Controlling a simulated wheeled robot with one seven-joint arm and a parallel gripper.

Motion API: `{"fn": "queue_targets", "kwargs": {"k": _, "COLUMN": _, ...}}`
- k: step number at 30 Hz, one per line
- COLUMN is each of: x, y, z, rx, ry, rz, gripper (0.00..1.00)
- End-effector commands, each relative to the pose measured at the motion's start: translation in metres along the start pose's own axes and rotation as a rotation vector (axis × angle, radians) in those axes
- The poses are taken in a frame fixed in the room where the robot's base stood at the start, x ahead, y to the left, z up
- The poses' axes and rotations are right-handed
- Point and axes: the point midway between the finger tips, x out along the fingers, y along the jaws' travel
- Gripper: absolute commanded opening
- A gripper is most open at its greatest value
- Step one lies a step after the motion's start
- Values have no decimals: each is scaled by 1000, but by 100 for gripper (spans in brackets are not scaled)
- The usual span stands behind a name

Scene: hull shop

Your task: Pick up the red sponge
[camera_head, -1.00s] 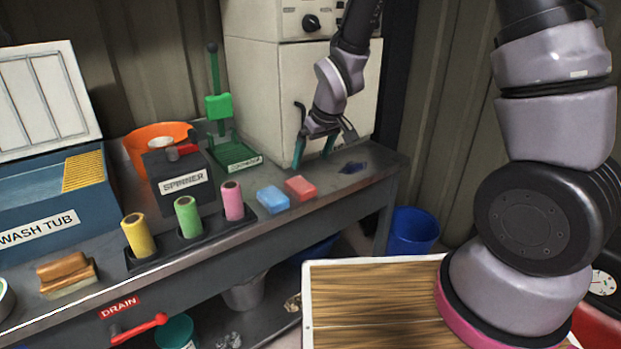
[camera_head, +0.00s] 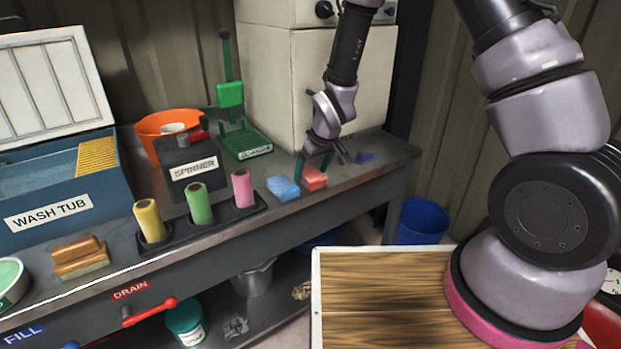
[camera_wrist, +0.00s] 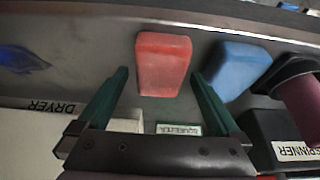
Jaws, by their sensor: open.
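The red sponge (camera_head: 314,178) lies on the grey bench top, just right of a blue sponge (camera_head: 283,188). My gripper (camera_head: 315,166) is low over the bench at the red sponge, with its dark green fingers apart. In the wrist view the red sponge (camera_wrist: 163,64) is ahead of the open fingers (camera_wrist: 158,88), in line with the gap between them. The right finger's tip is close to the blue sponge (camera_wrist: 235,68) there. Nothing is held. I cannot tell whether a finger touches the red sponge.
Pink (camera_head: 243,188), green (camera_head: 199,203) and yellow (camera_head: 149,220) rollers stand left of the sponges. A dark blue item (camera_head: 366,157) lies on the bench to the right. The spinner box (camera_head: 190,165) and green squeezer stand (camera_head: 244,142) are behind.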

Motion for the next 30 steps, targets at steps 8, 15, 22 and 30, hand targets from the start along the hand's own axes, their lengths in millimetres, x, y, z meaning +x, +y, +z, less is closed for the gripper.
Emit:
{"fn": "queue_targets", "kwargs": {"k": 8, "x": 0, "y": 0, "z": 0, "rx": 0, "ry": 0, "rz": 0, "gripper": 100}}
{"fn": "queue_targets", "kwargs": {"k": 15, "x": 2, "y": 0, "z": 1, "rx": 0, "ry": -1, "rz": 0, "gripper": 100}}
{"fn": "queue_targets", "kwargs": {"k": 22, "x": 5, "y": 0, "z": 2, "rx": 1, "ry": -1, "rz": 0, "gripper": 100}}
{"fn": "queue_targets", "kwargs": {"k": 30, "x": 5, "y": 0, "z": 2, "rx": 0, "ry": 0, "rz": 0, "gripper": 88}}
